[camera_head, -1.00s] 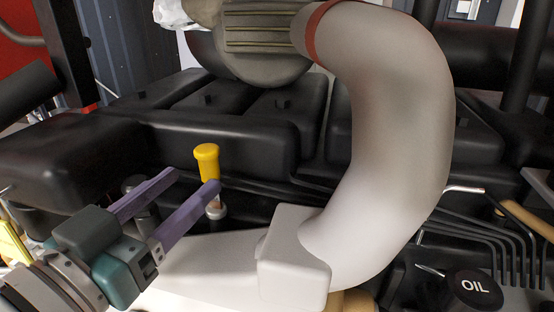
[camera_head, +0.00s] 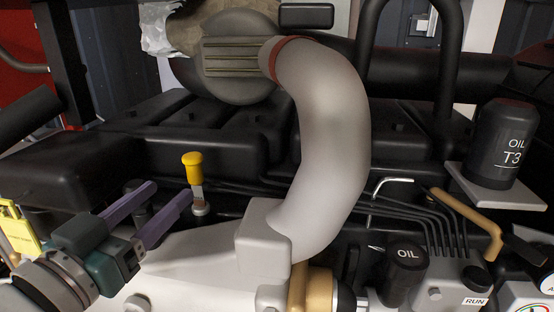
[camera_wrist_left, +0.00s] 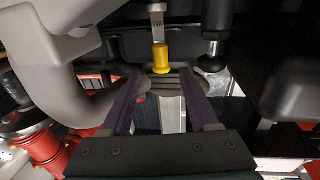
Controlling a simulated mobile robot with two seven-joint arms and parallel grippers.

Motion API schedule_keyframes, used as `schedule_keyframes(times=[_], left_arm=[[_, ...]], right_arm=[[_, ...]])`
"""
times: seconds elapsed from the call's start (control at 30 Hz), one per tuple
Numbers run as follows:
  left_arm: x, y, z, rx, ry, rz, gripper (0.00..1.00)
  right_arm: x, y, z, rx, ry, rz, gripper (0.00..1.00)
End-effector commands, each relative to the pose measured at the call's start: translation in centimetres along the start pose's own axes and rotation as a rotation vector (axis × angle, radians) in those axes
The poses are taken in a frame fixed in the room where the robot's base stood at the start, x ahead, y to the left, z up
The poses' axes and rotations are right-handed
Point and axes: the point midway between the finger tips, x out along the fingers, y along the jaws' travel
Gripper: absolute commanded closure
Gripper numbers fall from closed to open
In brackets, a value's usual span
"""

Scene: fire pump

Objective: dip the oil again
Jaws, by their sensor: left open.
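The dipstick's yellow handle (camera_head: 192,166) stands upright on a short metal shaft above its tube (camera_head: 201,208), left of the big grey pipe (camera_head: 325,140). My left gripper (camera_head: 170,191) has its two purple fingers spread apart and empty. Its fingertips are just left of and below the handle in the head view. In the left wrist view, the yellow handle (camera_wrist_left: 160,60) shows beyond the fingertips, in line with the gap between them (camera_wrist_left: 160,76). I cannot tell whether a finger touches it. My right gripper is not in view.
A black OIL cap (camera_head: 405,262) sits at lower right. A dark can marked OIL T3 (camera_head: 503,145) stands on a white shelf (camera_head: 497,190). Black engine covers (camera_head: 210,135) lie behind the dipstick. A yellow tag (camera_head: 18,235) hangs at far left.

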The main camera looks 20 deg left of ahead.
Motion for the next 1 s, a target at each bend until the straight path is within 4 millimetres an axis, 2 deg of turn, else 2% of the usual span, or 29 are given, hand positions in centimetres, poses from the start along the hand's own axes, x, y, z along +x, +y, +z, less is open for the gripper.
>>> schedule_keyframes(times=[0.2,0.43,0.6,0.87,1.0], left_arm=[[4.1,0.0,-0.2,0.000,0.002,-0.001,0.39],[7.3,0.0,0.0,0.000,0.001,-0.001,0.39],[8.2,0.0,0.0,0.000,0.000,0.000,0.39],[8.3,0.0,0.0,0.000,0.000,0.000,0.39],[8.3,0.0,0.0,0.000,0.000,0.000,0.54]], right_arm=[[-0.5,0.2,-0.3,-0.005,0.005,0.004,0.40],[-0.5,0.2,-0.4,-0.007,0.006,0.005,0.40],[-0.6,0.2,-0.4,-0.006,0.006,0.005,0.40],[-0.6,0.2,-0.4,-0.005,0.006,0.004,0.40],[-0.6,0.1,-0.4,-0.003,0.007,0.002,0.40]])
